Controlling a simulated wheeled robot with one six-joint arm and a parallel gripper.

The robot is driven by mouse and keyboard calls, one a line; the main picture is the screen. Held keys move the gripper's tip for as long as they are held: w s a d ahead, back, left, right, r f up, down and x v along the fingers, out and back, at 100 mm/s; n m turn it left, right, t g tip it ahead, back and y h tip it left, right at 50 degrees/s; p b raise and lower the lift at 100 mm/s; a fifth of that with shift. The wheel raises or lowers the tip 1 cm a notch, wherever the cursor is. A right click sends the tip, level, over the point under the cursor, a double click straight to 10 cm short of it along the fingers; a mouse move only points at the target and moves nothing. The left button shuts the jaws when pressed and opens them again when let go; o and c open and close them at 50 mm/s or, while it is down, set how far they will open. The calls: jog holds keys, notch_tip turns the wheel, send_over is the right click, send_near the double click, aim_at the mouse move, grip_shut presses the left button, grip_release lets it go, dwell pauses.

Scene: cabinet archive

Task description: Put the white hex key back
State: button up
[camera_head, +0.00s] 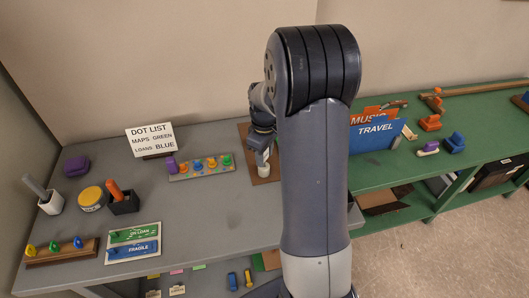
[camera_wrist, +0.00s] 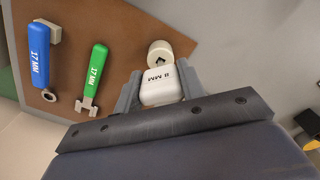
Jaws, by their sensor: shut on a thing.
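The white hex key (camera_wrist: 160,86), its handle marked 8 MM, is between the fingers of my gripper (camera_wrist: 160,80) in the wrist view. My gripper is shut on the handle. A cream round block (camera_wrist: 160,53) with a dark mark on its face lies just beyond the handle, at the edge of the brown board (camera_wrist: 130,50). I cannot tell whether key and block touch. The key's shaft is hidden. In the head view my gripper (camera_head: 262,158) is low over the grey table, partly hidden by my arm.
A blue 17 MM tool (camera_wrist: 39,58) and a green 17 MM tool (camera_wrist: 95,75) lie on the board. A strip of coloured pegs (camera_head: 202,168) and a DOT LIST sign (camera_head: 150,139) are left of my gripper. A green bench (camera_head: 400,175) stands at the right.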

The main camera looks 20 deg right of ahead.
jog(key=shift+f+b, duration=0.45)
jog(key=shift+f, duration=0.25)
jog(key=o, duration=1.1)
jog(key=shift+o, duration=0.8)
jog(key=o, duration=0.7)
jog(key=shift+r, duration=0.2)
jog(key=shift+r+p, duration=3.8)
jog(key=shift+r, duration=1.1)
